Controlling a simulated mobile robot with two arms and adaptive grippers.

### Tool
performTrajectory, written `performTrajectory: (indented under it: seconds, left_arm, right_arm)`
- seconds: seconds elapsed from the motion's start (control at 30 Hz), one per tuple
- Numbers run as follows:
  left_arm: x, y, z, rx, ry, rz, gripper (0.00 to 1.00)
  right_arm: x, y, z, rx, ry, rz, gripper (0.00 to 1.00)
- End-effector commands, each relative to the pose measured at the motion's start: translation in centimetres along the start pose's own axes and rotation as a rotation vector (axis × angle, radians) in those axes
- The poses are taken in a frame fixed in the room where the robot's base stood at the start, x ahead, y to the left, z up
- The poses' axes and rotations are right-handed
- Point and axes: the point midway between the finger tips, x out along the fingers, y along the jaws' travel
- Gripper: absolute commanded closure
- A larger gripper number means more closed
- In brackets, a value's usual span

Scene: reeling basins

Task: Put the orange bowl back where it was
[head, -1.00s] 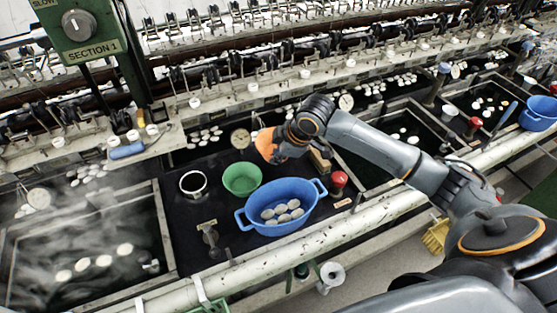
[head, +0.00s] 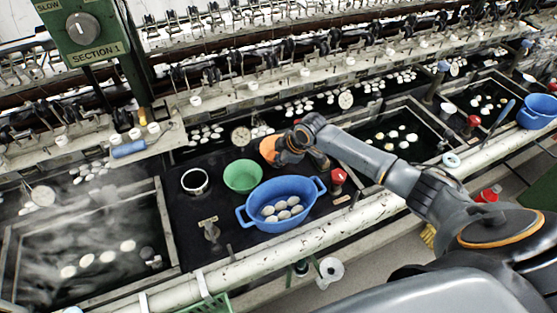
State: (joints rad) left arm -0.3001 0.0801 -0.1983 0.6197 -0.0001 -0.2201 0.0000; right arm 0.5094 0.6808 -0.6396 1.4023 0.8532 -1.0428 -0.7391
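The orange bowl (head: 268,149) is at the back of the black counter, to the right of the green bowl (head: 243,176) and behind the blue basin (head: 283,206). My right gripper (head: 284,148) is at the bowl's right side and covers part of it. Its fingers are largely hidden behind its own wrist, so I cannot see whether they grip the rim or whether the bowl rests on the counter. My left gripper is not in view.
The blue basin holds several pale cocoons. A white cup (head: 195,182) stands left of the green bowl. A red knob (head: 338,176) is right of the basin. A steaming water basin (head: 170,225) lies at left. A white pipe (head: 270,262) runs along the front edge.

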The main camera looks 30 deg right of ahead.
Motion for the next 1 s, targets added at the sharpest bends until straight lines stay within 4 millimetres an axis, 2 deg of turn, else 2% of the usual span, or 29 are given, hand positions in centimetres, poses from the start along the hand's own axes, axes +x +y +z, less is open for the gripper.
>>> performTrajectory:
  seconds: [0.17, 0.3, 0.33, 0.6, 0.73, 0.87, 1.0]
  left_arm:
    - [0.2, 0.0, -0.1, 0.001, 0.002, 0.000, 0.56]
    - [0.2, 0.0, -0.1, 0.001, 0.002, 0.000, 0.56]
    - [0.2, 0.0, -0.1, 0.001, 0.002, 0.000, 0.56]
    - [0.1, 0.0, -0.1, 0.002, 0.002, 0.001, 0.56]
    - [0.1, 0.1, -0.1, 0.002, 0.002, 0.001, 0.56]
    - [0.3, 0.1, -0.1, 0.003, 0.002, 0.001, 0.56]
    - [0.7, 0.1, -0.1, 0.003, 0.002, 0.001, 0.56]
  right_arm:
    - [0.3, -0.1, 0.2, 0.001, 0.000, 0.000, 1.00]
    - [0.3, -0.1, 0.1, 0.001, -0.001, -0.001, 0.73]
    - [0.3, -0.1, 0.1, 0.001, -0.001, -0.001, 0.72]
    - [0.2, -0.1, 0.1, 0.001, 0.000, 0.000, 0.72]
    - [-0.5, 0.1, 0.1, 0.000, 0.000, 0.001, 0.72]
    - [-2.3, 0.1, 0.1, -0.001, 0.000, 0.002, 0.72]
    - [-5.2, 0.1, 0.2, -0.002, -0.001, 0.003, 0.72]
